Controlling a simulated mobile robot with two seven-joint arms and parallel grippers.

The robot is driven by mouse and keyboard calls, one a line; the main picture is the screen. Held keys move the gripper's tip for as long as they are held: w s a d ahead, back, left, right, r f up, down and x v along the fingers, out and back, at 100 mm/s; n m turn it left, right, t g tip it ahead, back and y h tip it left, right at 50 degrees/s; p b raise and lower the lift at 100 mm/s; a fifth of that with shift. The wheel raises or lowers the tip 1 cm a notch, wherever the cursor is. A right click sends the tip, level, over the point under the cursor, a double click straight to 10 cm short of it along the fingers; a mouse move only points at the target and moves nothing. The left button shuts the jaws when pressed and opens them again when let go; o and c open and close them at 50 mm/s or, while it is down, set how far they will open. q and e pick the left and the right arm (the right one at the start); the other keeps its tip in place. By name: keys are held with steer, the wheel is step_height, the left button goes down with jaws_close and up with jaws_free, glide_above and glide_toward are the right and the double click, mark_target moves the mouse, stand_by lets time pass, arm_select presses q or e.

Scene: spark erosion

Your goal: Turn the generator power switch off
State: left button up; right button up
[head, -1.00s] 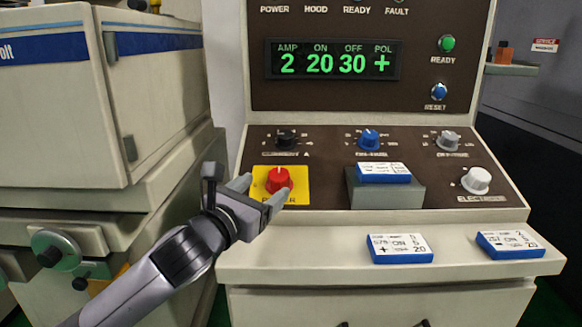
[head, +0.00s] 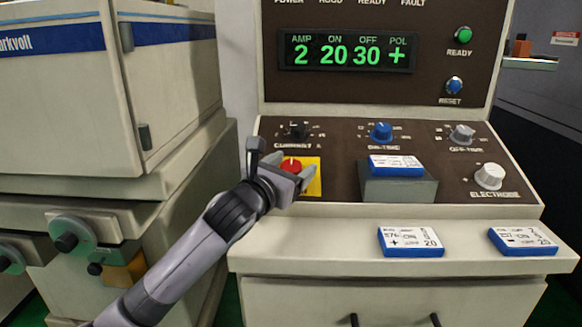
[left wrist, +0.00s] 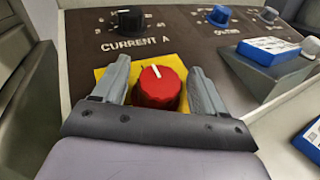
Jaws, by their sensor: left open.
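The generator power switch is a red rotary knob (head: 291,166) on a yellow plate (head: 313,187) at the left of the sloped panel. In the left wrist view the red knob (left wrist: 157,87) has a white pointer line tilted slightly left of straight up. My left gripper (head: 282,170) is open, with one finger on each side of the knob. In the left wrist view the fingers (left wrist: 160,85) straddle the knob, with a small gap visible at least on the right; contact is not clear. The gripper hides part of the knob and plate in the head view. My right gripper is not in view.
A green-lit display (head: 347,54) reads 2, 20, 30, +. Other knobs include a black one (head: 299,130), a blue one (head: 381,132) and a white one (head: 489,176). Blue-edged cards lie on a grey block (head: 400,190) and the front ledge (head: 310,250). A large cabinet (head: 60,100) stands left.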

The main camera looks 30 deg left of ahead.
arm_select(q)
steer(key=c, duration=1)
